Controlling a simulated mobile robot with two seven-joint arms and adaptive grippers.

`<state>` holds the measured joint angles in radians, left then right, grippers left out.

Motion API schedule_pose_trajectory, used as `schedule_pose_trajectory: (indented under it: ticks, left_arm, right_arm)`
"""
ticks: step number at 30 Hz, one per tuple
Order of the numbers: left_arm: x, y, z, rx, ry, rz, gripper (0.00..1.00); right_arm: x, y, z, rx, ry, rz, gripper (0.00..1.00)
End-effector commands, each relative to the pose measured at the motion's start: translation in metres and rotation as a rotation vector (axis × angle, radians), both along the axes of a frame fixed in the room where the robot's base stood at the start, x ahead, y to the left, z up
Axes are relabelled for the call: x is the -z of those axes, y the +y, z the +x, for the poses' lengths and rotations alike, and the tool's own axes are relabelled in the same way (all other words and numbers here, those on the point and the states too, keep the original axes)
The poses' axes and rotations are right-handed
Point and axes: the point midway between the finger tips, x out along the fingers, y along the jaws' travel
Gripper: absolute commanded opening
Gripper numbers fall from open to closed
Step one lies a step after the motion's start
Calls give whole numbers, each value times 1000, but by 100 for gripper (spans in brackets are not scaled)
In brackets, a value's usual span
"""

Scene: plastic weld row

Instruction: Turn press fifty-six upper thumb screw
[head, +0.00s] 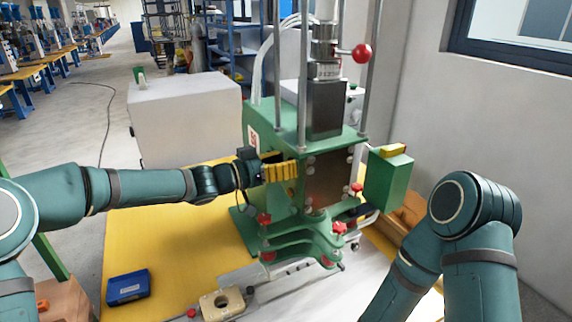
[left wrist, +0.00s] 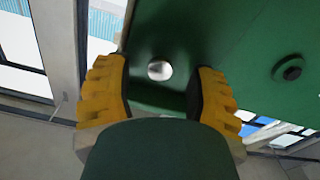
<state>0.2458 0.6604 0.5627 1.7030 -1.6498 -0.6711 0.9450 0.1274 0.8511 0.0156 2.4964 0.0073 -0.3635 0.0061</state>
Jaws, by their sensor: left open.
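The green press (head: 290,120) stands on the yellow table, with a red number label on its left side, too small to read surely. Red star-shaped thumb screws show at its front: one at the left (head: 264,219), one higher at the right (head: 357,188), and others lower down. I cannot tell which is the upper one meant. My left gripper (head: 281,169) is at the press's left side, its yellow fingers apart. In the left wrist view a small silvery round head (left wrist: 160,70) on the green surface shows between the fingers (left wrist: 162,82). No red screw shows there.
A red ball-ended lever (head: 361,53) sticks out high on the press. A green box (head: 388,181) is at its right. A blue tray (head: 128,287) and a cream fixture (head: 222,303) lie in front. A pale cabinet (head: 185,118) stands behind left. The yellow table (head: 170,240) is mostly clear at left.

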Motion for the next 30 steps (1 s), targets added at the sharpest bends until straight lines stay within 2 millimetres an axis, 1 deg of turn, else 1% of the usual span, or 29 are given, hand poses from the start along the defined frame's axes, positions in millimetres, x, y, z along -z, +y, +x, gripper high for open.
schedule_pose_trajectory:
  ticks: [3,11,12,14,15,16,17,30]
  left_arm:
    - [0,-5,2,1,1,-1,56]
    - [0,-5,2,0,0,0,56]
    - [0,-5,2,0,0,0,48]
    - [0,-5,2,0,0,0,27]
    - [0,-5,2,0,0,0,13]
    - [0,-5,2,0,0,0,2]
    - [0,-5,2,0,0,0,0]
    - [-1,-5,2,0,-15,5,0]
  right_arm:
    - [0,0,0,0,1,0,47]
    - [0,0,0,0,1,0,47]
    - [0,0,0,0,1,0,47]
    - [0,0,0,0,1,0,47]
    - [0,0,0,0,1,0,47]
    - [0,0,0,0,1,0,47]
    - [0,0,0,0,1,0,47]
    - [0,0,0,0,0,0,47]
